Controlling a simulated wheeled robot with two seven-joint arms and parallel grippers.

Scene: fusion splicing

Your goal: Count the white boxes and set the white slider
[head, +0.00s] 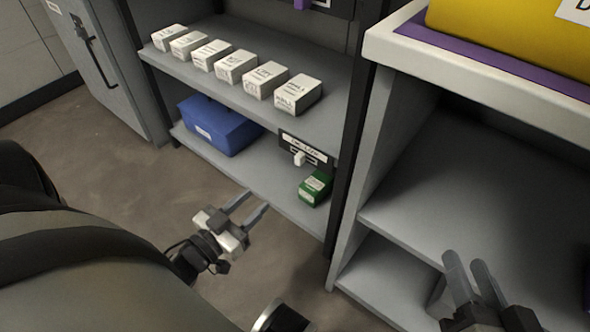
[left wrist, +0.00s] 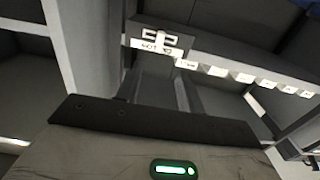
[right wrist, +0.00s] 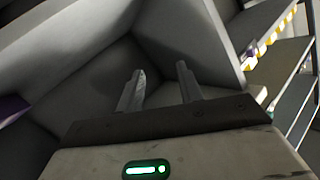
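A row of several white boxes (head: 237,66) with dark lettering stands on the upper shelf in the head view. The white slider (head: 299,158) is a small knob on a black labelled panel (head: 316,152) at that shelf's front edge, near its right end. In the left wrist view, the panel (left wrist: 158,42) shows near the top, its lettering too small to read surely. My left gripper (head: 256,201) is open and empty, in front of the lower shelf, apart from the slider. My right gripper (head: 464,260) is open and empty, in front of the right-hand shelf unit.
A blue bin (head: 220,125) and a green box (head: 315,188) stand on the lower shelf. A dark post (head: 352,130) bounds that unit on the right. A yellow bin (head: 515,30) sits on top of the grey right-hand unit (head: 375,150). A grey cabinet (head: 95,55) stands left.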

